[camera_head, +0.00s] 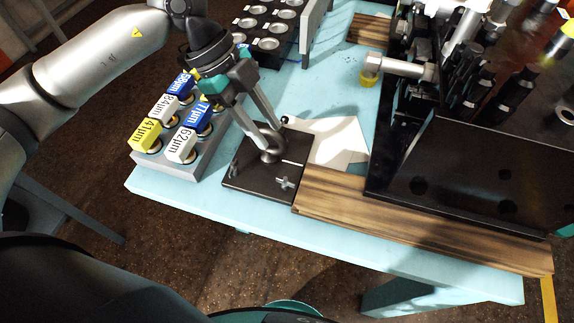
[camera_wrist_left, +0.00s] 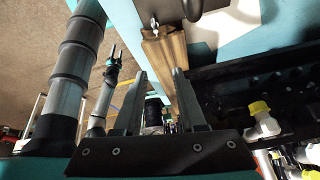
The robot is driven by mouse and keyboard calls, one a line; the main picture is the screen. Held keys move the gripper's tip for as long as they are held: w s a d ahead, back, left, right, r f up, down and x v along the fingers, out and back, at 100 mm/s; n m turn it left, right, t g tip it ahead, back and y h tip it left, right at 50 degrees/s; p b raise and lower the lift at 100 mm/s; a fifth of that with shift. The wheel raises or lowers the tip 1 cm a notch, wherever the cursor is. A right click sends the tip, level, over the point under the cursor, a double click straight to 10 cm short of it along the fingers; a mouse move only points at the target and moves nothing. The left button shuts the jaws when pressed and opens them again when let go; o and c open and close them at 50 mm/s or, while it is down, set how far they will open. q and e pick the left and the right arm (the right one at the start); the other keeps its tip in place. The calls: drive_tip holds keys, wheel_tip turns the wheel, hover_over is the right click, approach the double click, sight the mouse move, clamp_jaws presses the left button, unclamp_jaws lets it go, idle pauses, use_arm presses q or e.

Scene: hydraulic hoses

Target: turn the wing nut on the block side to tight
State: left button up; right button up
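A dark plate (camera_head: 243,186) lies near the front edge of the blue table. A small grey cross-shaped piece, seemingly the wing nut (camera_head: 284,183), sits on it by the wooden board; what seems the same piece shows in the left wrist view (camera_wrist_left: 153,23). A round dark post (camera_head: 270,156) stands on the plate beside it. My left gripper (camera_head: 270,138) points down just above or at this post; whether it touches is unclear. Its two fingers stand apart in the left wrist view (camera_wrist_left: 158,90), with nothing clearly held. A small distant gripper there, probably my right (camera_wrist_left: 115,55), is too small to read.
A grey rack (camera_head: 190,172) of labelled coloured blocks stands left of the plate. The wooden board (camera_head: 400,216) runs right along the table's front. A large black block (camera_head: 450,165) with fittings stands at right. A white sheet (camera_head: 335,140) lies behind the plate.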

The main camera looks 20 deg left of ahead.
use_arm(q)
drive_tip(key=a+y, duration=0.1)
drive_tip(key=a, duration=0.2)
drive_tip(key=b, duration=0.1)
approach(283, 180)
drive_tip(key=shift+n, duration=0.4)
drive_tip(key=x, duration=0.8)
drive_tip(key=shift+d+f, duration=0.1)
drive_tip(key=shift+d, duration=0.05)
drive_tip(key=shift+c, duration=0.2)
clamp_jaws()
